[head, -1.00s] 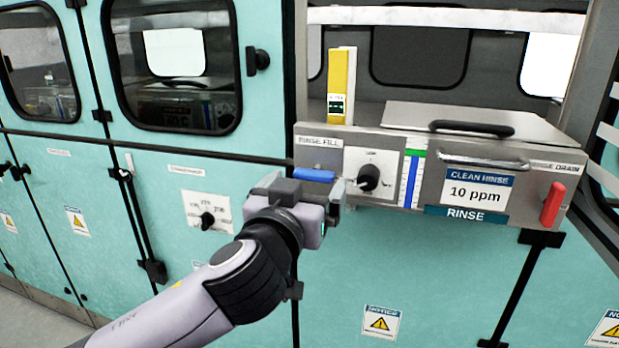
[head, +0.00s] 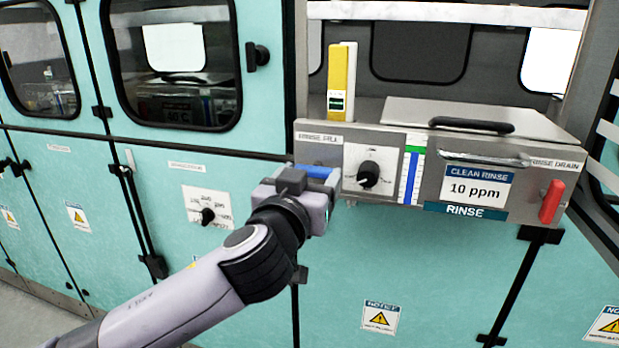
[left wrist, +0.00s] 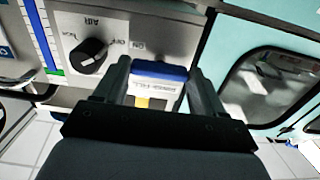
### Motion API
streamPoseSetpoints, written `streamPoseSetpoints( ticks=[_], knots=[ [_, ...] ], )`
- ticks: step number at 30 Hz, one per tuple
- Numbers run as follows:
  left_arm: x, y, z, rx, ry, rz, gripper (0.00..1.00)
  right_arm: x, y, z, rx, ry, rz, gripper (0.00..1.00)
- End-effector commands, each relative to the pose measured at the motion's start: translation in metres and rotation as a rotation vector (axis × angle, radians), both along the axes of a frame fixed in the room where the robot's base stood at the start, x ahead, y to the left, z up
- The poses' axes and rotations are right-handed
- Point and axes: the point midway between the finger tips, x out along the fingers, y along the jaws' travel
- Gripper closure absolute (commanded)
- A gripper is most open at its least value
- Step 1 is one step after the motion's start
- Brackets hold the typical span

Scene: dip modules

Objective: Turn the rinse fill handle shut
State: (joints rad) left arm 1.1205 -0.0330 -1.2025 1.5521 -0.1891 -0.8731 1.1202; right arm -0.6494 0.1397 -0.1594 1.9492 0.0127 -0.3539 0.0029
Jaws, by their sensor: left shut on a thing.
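The rinse fill handle (head: 313,171) is a blue lever under the RINSE FILL label (head: 318,139) on the grey rinse panel. It lies roughly level in the head view, partly hidden behind my gripper. My left gripper (head: 322,186) is at the handle and shut on it. In the left wrist view the blue handle (left wrist: 160,70) lies between the two dark fingers of the gripper (left wrist: 162,85), one on each side. My right gripper is in neither view.
A black knob (head: 369,173) and a blue-green level gauge (head: 412,170) sit right of the handle. A red rinse drain handle (head: 552,202) is at the panel's right end. A yellow device (head: 342,80) stands above. Teal cabinet doors (head: 440,270) lie below and left.

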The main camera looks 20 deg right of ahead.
Motion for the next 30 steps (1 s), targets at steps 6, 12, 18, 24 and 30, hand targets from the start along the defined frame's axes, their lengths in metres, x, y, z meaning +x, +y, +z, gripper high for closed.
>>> streamPoseSetpoints(
  ticks=[6,12,18,24,30],
  knots=[
    [0.000,0.000,0.000,0.045,-0.029,-0.001,0.60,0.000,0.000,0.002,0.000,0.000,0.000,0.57],
    [0.000,0.000,0.001,0.152,-0.100,0.000,0.60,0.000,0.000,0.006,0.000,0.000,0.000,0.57],
    [0.000,0.000,0.002,0.302,-0.203,-0.001,0.60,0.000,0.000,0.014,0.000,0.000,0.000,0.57],
    [0.000,0.000,0.003,0.462,-0.311,0.000,0.60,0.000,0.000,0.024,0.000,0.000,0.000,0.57],
    [0.000,0.000,0.003,0.620,-0.419,0.000,0.60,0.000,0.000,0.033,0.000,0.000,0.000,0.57]
  ],
)
